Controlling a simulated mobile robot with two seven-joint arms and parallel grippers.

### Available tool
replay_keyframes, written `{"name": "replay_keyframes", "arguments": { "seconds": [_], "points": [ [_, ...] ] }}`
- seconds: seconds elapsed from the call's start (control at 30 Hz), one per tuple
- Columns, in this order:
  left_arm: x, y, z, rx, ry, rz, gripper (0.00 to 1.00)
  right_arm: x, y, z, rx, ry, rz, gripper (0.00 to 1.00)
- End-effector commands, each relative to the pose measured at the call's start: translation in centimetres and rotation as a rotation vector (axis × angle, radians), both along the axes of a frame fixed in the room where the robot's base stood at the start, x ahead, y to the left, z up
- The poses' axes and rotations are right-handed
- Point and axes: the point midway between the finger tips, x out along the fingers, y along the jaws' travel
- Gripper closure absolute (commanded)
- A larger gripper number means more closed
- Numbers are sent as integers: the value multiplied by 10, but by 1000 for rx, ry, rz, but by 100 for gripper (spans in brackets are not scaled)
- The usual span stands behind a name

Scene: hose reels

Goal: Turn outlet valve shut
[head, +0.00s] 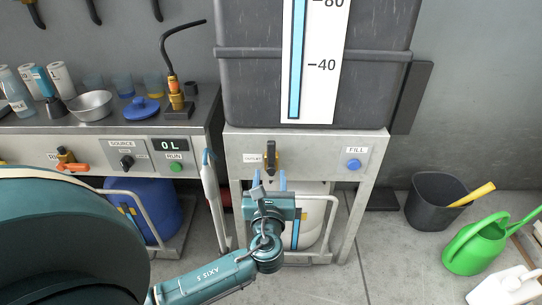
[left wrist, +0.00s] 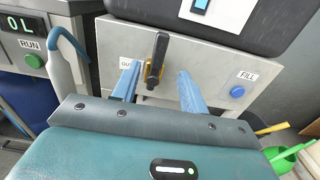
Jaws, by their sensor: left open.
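The outlet valve (head: 271,157) is a dark lever on a brass-coloured body, on the front panel under the grey tank, right of a small label. Its lever stands upright. In the left wrist view the valve (left wrist: 155,60) shows just beyond my fingers, between them and nearer the left one. My left gripper (head: 269,180) is open with blue fingers pointing at the panel, just below and in front of the valve. It also shows in the left wrist view (left wrist: 158,85), with nothing held. My right gripper is not in view.
A blue FILL button (head: 354,164) sits right of the valve. The grey tank (head: 250,90) has a level gauge. A bench (head: 100,120) with bottles and a RUN button stands left. A bin (head: 436,200) and green watering can (head: 478,245) stand on the floor at right.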

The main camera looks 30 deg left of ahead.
Motion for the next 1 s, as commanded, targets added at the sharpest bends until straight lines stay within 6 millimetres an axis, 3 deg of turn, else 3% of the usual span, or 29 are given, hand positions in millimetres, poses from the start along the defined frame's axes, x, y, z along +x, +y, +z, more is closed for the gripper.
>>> {"name": "replay_keyframes", "arguments": {
  "seconds": [0.3, 0.5, 0.7, 1.0],
  "points": [
    [57, 35, 0, -2, -2, 0, 56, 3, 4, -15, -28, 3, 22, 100],
    [85, 52, -1, -5, -2, 0, 56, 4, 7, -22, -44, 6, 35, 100],
    [97, 59, 0, -5, 0, -1, 56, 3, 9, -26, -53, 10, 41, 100],
    [98, 60, 0, -6, 1, -2, 57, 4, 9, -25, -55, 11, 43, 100]
  ]
}}
